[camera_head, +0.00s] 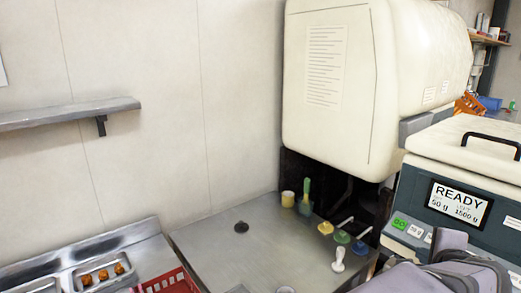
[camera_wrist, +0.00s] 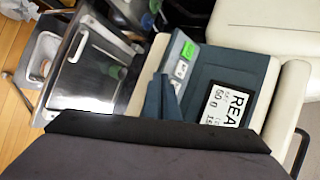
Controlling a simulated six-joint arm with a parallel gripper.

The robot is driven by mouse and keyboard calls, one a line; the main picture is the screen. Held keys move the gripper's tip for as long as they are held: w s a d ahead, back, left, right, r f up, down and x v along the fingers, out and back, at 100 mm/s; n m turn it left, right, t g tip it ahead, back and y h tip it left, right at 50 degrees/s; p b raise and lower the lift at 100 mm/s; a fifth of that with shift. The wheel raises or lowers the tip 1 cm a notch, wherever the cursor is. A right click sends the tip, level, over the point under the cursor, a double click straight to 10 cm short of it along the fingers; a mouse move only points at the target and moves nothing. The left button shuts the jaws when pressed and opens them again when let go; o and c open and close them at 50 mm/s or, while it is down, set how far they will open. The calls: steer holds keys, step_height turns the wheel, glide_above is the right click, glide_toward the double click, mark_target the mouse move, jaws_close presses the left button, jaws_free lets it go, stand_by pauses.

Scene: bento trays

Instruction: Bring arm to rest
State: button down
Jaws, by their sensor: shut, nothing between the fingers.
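My arm (camera_head: 450,262), grey-purple, shows at the lower right corner of the head view, in front of the machine with the READY screen. Its fingertips cannot be made out there. In the wrist view the dark body of my wrist fills the bottom, and my gripper (camera_wrist: 165,98) shows as narrow blue-grey fingers in front of the machine. The gripper is shut and empty.
The READY machine (camera_head: 457,206) has a green button and black handle. A large cream unit (camera_head: 335,85) hangs above. Scoops with coloured ends (camera_head: 342,237) stand by the steel counter (camera_head: 225,262). A red basket (camera_head: 170,283) and a tray (camera_head: 82,280) with brown pieces are lower left.

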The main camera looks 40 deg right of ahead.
steer(key=w+a+f+n+g+y, duration=0.1)
steer(key=a+f+n+g+y, duration=0.3)
steer(key=a+f+n+y, duration=0.95)
steer(key=w+a+f+n+g+h+p, duration=0.15)
steer(key=w+a+n, duration=0.4)
steer(key=a, duration=0.55)
steer(key=w+a+f+n+h+p, duration=0.15)
steer(key=w+a+n, duration=0.35)
steer(key=a, duration=0.6)
steer(key=w+a+f+n+g+h+p, duration=0.1)
steer(key=w+a+f+n, duration=0.4)
steer(key=a, duration=0.6)
step_height(320, 180, down, 33)
steer(key=s+n+b, duration=0.1)
steer(key=b, duration=3.4)
steer(key=shift+s, duration=0.15)
